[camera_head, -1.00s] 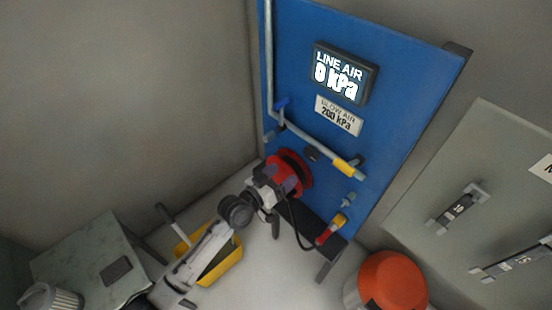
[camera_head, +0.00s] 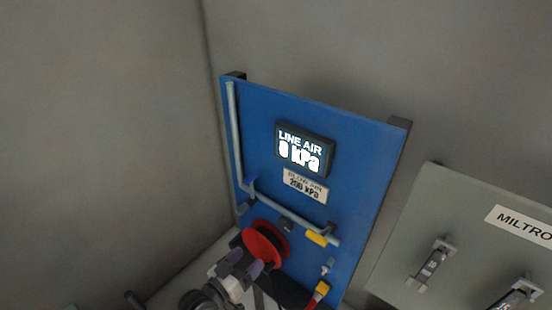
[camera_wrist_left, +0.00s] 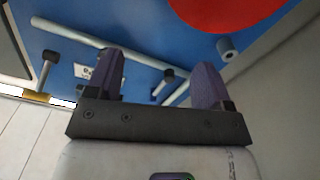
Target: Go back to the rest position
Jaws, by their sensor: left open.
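My left gripper (camera_head: 247,270) is in the lower part of the head view, in front of the lower left of the blue panel and close to the red round reel. In the left wrist view its two purple fingers (camera_wrist_left: 158,78) stand wide apart with nothing between them. The blue panel (camera_head: 340,140) carries a display reading LINE AIR 0 kPa (camera_head: 304,151) and a plate reading 200 kPa (camera_head: 305,186). The red reel (camera_head: 272,236) also shows at the top of the left wrist view (camera_wrist_left: 228,10). My right gripper is in neither view.
A grey pipe (camera_head: 236,135) runs down the panel and across it to a yellow piece (camera_head: 316,238). A red and yellow fitting (camera_head: 320,291) is below. A grey cabinet (camera_head: 455,225) with handles stands at right. Bare wall (camera_head: 100,130) fills the left.

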